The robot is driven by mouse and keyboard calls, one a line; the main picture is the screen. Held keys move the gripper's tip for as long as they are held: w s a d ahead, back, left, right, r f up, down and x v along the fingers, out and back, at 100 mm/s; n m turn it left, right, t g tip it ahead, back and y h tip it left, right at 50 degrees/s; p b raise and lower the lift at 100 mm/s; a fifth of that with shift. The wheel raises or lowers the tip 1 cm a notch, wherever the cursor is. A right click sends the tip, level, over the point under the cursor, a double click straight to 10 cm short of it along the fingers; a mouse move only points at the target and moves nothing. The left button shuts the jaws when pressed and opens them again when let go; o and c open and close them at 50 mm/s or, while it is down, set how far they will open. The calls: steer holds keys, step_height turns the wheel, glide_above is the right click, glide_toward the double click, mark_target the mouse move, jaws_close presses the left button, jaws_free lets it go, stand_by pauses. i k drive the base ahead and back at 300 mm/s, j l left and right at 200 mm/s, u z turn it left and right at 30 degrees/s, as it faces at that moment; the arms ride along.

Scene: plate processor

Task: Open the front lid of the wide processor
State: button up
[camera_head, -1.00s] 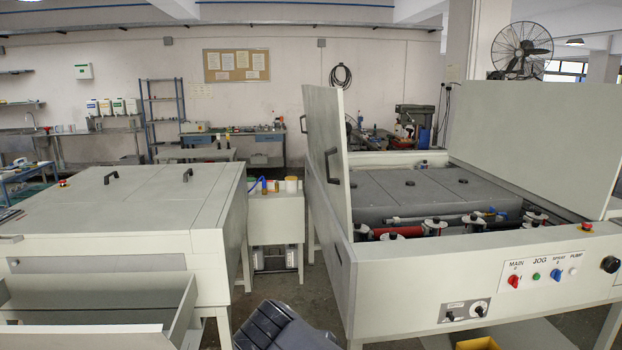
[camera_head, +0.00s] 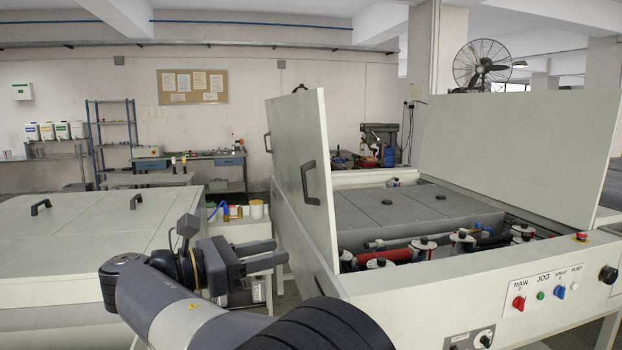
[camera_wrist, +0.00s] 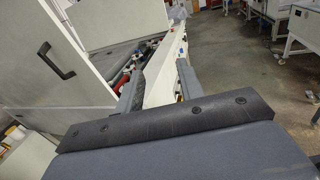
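The processor on the right (camera_head: 420,320) is a wide pale-grey machine. One lid panel (camera_head: 303,150) stands upright along its left side, with a dark handle (camera_head: 309,182) on its outer face. A second panel (camera_head: 510,150) stands raised on the right. Rollers and grey covers lie exposed between them. In the wrist view, a panel with a dark handle (camera_wrist: 57,60) is at upper left. My gripper (camera_head: 282,256) is open and empty, left of the upright panel and below its handle. The wrist view shows its fingers (camera_wrist: 160,72) apart, with the machine's white side beyond.
A second pale machine (camera_head: 80,225) with a flat closed top and two dark handles stands at left, partly behind my arm. A small table (camera_head: 235,228) with bottles stands between the machines. The control panel (camera_head: 545,290) is at front right. Floor (camera_wrist: 245,85) shows in the wrist view.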

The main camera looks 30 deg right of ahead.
mark_target(297, 133)
steer(key=i+z, duration=0.25)
steer(key=i, duration=0.5)
steer(key=i+j+z, duration=0.25)
steer(key=i, duration=0.45)
